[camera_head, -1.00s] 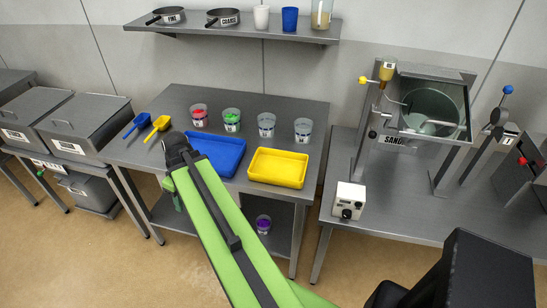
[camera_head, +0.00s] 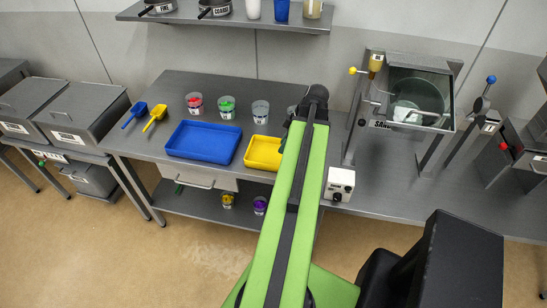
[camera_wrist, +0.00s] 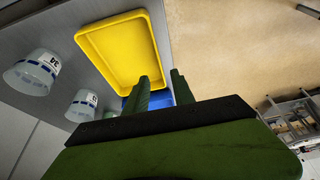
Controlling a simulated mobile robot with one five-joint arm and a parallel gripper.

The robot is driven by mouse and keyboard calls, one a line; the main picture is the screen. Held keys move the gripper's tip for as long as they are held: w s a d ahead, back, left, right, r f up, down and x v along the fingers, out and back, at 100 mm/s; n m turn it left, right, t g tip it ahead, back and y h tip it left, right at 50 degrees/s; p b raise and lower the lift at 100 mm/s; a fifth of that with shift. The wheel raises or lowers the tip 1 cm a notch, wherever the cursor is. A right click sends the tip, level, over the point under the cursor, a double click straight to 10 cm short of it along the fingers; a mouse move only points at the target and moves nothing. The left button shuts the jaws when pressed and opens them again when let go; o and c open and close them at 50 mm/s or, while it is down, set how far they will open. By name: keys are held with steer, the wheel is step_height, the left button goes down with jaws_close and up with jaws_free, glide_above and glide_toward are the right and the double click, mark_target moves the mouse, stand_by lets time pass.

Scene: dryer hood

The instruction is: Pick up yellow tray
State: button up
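The yellow tray (camera_head: 261,154) lies on the grey metal table, right of the blue tray (camera_head: 204,141). My green arm hides its right part in the head view. In the wrist view the yellow tray (camera_wrist: 118,50) shows empty, in the upper middle. My gripper (camera_wrist: 160,85) has two green fingers standing apart with nothing between them. The left finger overlaps the tray's near corner in the picture; I cannot tell whether it touches. A strip of the blue tray (camera_wrist: 160,98) shows behind the fingers. The fingers cannot be made out in the head view.
Several cups stand behind the trays, one a clear cup (camera_head: 261,112). Blue and yellow scoops (camera_head: 155,117) lie at the left. A white control box (camera_head: 339,184) and a glass-fronted machine (camera_head: 415,95) stand on the right-hand table. A shelf (camera_head: 225,20) hangs above.

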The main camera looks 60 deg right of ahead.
steer(key=b, duration=0.8)
glide_toward(269, 165)
steer(key=x, duration=0.5)
steer(key=shift+s, duration=0.2)
steer(key=shift+w+f, duration=0.1)
steer(key=b+x, duration=0.5)
steer(key=shift+w+d+f, duration=0.1)
steer(key=shift+w+d, duration=0.05)
steer(key=shift+w, duration=0.05)
steer(key=shift+r, duration=0.2)
jaws_close()
